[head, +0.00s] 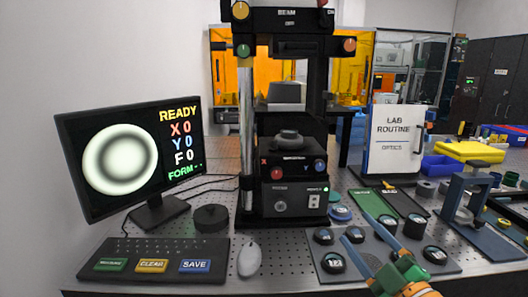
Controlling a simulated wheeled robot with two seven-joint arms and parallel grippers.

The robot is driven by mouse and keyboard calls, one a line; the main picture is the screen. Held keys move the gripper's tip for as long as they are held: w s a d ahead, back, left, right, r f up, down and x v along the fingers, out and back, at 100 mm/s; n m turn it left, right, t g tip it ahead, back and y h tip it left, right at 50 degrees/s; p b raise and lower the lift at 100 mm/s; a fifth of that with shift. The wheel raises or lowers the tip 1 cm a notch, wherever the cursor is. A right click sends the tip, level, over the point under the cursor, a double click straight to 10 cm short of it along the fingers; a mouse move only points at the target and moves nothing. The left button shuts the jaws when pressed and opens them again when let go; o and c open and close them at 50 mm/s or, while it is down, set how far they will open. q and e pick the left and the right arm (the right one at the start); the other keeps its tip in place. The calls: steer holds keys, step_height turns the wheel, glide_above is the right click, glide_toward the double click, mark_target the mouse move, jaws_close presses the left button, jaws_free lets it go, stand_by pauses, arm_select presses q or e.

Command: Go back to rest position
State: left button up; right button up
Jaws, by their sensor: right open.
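My right gripper (350,236) reaches in from the bottom right, with blue fingers and a green and orange body. It is open, and I see nothing between its fingers. It is over the grey mat (325,272) that bears several dark round pieces, close to the piece marked 13 (333,262). I cannot tell its height above the mat. My left gripper is not in view. The interferometer (289,150) stands upright at the middle of the bench, with a dark round part (289,138) on its stage.
A black round piece (211,217) sits beside the interferometer. A blue-grey frame stand (478,222) and LAB ROUTINE sign (395,140) are at the right.

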steer(key=s+f+m+g+h, duration=0.3)
steer(key=s+f+m+g, duration=0.25)
steer(key=f, duration=0.65)
steer(key=s+f+m+g+h, duration=0.35)
steer(key=s+f, duration=0.25)
steer(key=f, duration=0.7)
steer(key=s+a+f+m+g+y, duration=0.1)
steer(key=s+f+m+g, duration=0.1)
steer(key=s+f+g, duration=0.3)
steer(key=s+a+f+m+g, duration=0.1)
steer(key=s+f, duration=0.1)
steer(key=s, duration=0.6)
step_height(320, 180, down, 18)
steer(key=s+r+g, duration=0.1)
steer(key=s+g, duration=0.1)
steer(key=s, duration=0.1)
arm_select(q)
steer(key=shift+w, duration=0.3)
arm_select(e)
steer(key=s+d+f, duration=0.2)
steer(key=s+f, duration=0.6)
steer(key=s, duration=0.2)
steer(key=shift+s+f+g, duration=0.4)
